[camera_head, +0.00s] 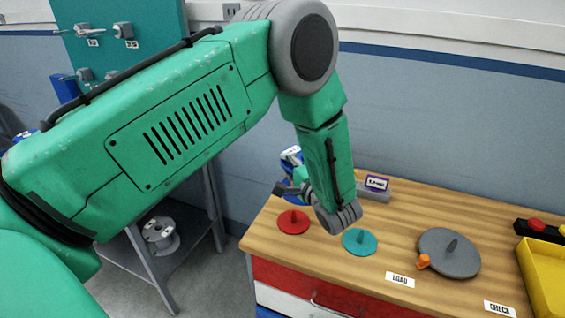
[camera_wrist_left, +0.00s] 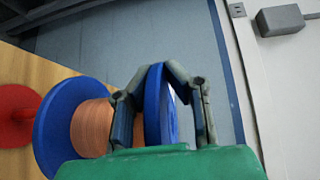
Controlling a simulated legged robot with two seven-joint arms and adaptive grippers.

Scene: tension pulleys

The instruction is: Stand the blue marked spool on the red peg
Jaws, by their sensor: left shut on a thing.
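In the left wrist view a spool (camera_wrist_left: 92,127) with blue flanges and a copper-coloured winding lies sideways to the camera. My left gripper (camera_wrist_left: 163,78) is shut on one blue flange, a finger on each side. In the head view the gripper (camera_head: 285,187) is mostly hidden behind my forearm, and only a blue and white bit of the spool (camera_head: 292,156) shows. The red peg on its round red base (camera_head: 293,222) stands at the wooden bench's left end, just below the gripper in the picture. The red base (camera_wrist_left: 14,112) also shows beyond the spool's far flange, which looks apart from the peg.
A teal base with a peg (camera_head: 360,242) and a grey disc (camera_head: 448,253) with an orange piece stand further right on the bench (camera_head: 408,222). A yellow bin (camera_head: 541,275) is at the right edge. A grey spool (camera_head: 161,236) sits on a low shelf at left.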

